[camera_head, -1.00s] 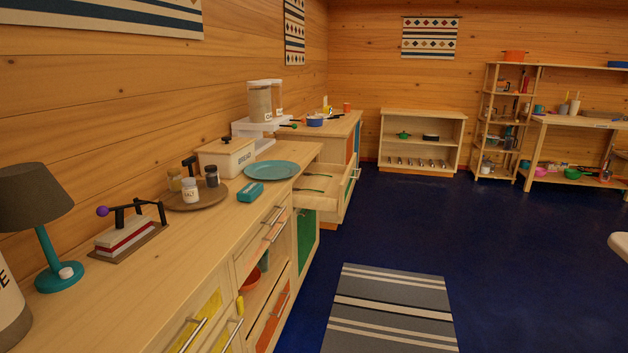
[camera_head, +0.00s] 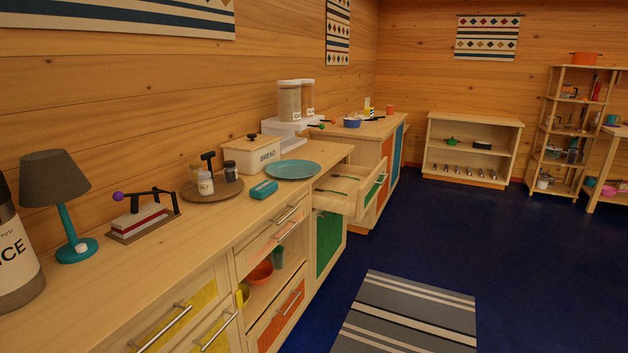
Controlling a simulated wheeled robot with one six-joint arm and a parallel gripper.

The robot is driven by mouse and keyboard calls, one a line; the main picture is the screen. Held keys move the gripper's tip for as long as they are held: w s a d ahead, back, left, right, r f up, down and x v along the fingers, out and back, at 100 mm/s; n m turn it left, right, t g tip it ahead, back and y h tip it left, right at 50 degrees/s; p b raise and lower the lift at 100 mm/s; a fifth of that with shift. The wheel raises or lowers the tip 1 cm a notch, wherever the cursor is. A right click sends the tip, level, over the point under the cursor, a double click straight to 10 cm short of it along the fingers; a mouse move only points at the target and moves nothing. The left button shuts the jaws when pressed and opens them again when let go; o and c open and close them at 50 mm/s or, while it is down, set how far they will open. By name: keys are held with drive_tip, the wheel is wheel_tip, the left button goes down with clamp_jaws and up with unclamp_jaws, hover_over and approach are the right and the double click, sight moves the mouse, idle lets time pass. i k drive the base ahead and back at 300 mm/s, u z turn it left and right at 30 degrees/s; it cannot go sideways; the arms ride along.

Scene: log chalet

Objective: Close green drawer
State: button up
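A drawer (camera_head: 350,203) is pulled out from the wooden counter, beyond the teal plate. Its front (camera_head: 374,190) has a green panel and a metal handle, and faces right toward the open floor. Dark green utensils (camera_head: 340,178) lie inside it. A cabinet front with a green panel (camera_head: 329,240) is just below and nearer; it looks shut. My gripper is not in view.
The long counter (camera_head: 160,262) runs along the left wall, with a teal plate (camera_head: 293,170), bread box (camera_head: 251,153) and lamp (camera_head: 66,205) on top. A striped rug (camera_head: 412,315) lies on the blue floor. The floor right of the drawer is clear.

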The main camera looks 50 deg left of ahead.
sight(361, 194)
drive_tip(key=u, duration=0.65)
drive_tip(key=i, duration=1.75)
drive_tip(key=u, duration=0.9)
drive_tip(key=i, duration=0.6)
drive_tip(key=z, duration=1.2)
drive_tip(key=i, duration=0.55)
drive_tip(key=u, duration=1.6)
